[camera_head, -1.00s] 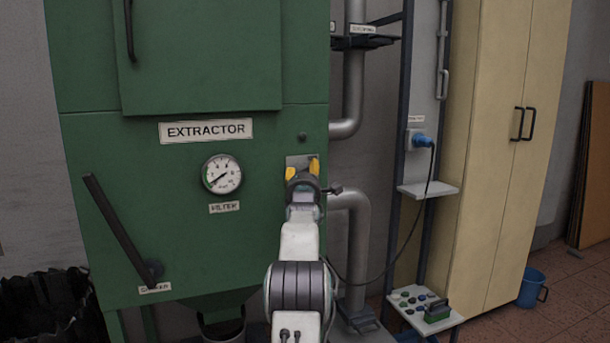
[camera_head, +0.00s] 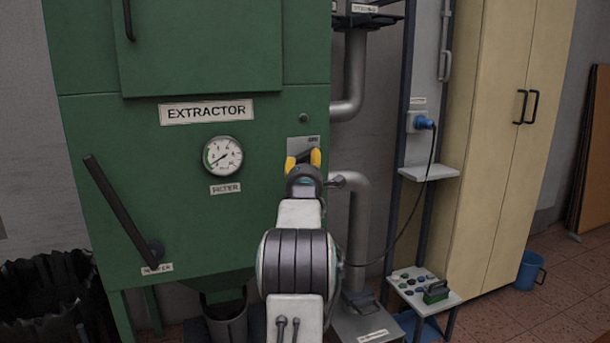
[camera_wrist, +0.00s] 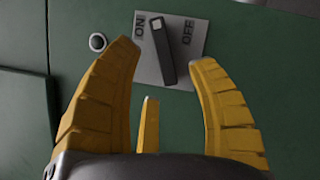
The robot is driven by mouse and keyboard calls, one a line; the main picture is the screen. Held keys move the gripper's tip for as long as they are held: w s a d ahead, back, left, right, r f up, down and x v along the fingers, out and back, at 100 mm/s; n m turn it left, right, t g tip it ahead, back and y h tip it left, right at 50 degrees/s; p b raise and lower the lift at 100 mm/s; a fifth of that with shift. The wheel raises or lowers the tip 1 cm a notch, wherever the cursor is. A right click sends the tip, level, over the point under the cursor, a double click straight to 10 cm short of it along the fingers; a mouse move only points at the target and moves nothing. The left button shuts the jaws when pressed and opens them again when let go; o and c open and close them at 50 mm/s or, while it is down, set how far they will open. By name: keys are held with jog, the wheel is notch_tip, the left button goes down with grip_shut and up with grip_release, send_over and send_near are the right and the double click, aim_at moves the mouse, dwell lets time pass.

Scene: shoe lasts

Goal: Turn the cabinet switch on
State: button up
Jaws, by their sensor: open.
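The cabinet switch is a dark lever (camera_wrist: 165,52) with a pale end, on a grey plate (camera_wrist: 188,70) marked ON at left and OFF at right in the wrist view. The lever lies between the two words, its pale end toward the top of that view. In the head view the plate (camera_head: 312,141) shows just above my gripper (camera_head: 303,158), on the right of the green cabinet front. My gripper (camera_wrist: 164,56) is open, its yellow fingers on either side of the lever's lower part in the wrist view. Contact with the lever cannot be told.
The green extractor cabinet (camera_head: 180,225) carries a round gauge (camera_head: 222,156) and a long dark handle (camera_head: 120,210) left of my arm. Grey pipes (camera_head: 355,220) stand close at right, with a small shelf (camera_head: 429,173) and cable beyond. A black bin (camera_head: 50,300) is at lower left.

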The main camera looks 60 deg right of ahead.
jog(key=r+v, duration=0.1)
jog(key=v, duration=0.5)
jog(key=shift+f, duration=0.5)
jog(key=shift+o, duration=0.2)
